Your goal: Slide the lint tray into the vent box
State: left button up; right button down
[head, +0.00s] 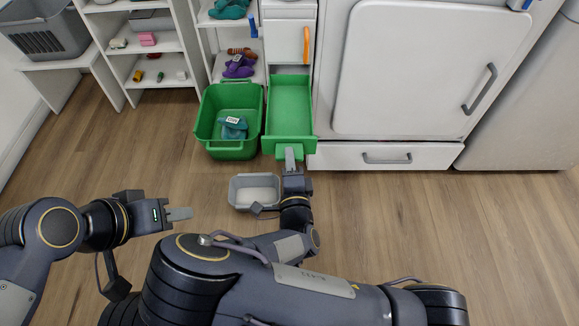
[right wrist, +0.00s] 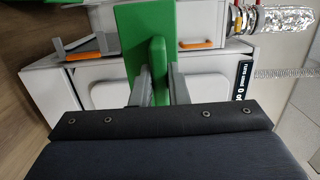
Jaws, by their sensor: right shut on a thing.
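The lint tray (head: 289,107) is a long green tray with a wide front plate, lying lengthwise in front of a white box (head: 289,42). The box, with an orange strip on its front, looks like the vent box. The tray's far end meets the box's lower front; whether it is inside is unclear. My right gripper (head: 291,155) is at the tray's near end. In the right wrist view my right gripper (right wrist: 159,88) is shut on the green handle (right wrist: 158,68). My left gripper (head: 180,214) is away to the left with nothing visible in it; its finger gap is hidden.
A green bin (head: 232,151) with a teal cloth stands close left of the tray. A grey tub (head: 254,191) sits on the floor beside my right wrist. A white appliance (head: 430,65) with a drawer stands right. Shelves (head: 150,48) stand left. Floor at lower right is clear.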

jog(key=shift+w+b, duration=1.25)
jog(key=shift+w, duration=3.5)
jog(key=shift+w+r+p, duration=0.1)
jog(key=shift+w+p, duration=0.15)
jog(key=shift+p, duration=0.05)
jog(key=shift+w+p, duration=0.65)
jog(key=shift+w, duration=1.4)
jog(key=p, duration=0.1)
send_near(289, 79)
jog(key=shift+w+a+r, duration=0.1)
jog(key=shift+w+a, duration=0.1)
jog(key=shift+w, duration=0.6)
jog(key=shift+w+a, duration=0.2)
jog(key=shift+w, duration=1.6)
jog(key=shift+w+b, duration=0.55)
jog(key=shift+w, duration=0.5)
jog(key=c, duration=1.3)
grip_release()
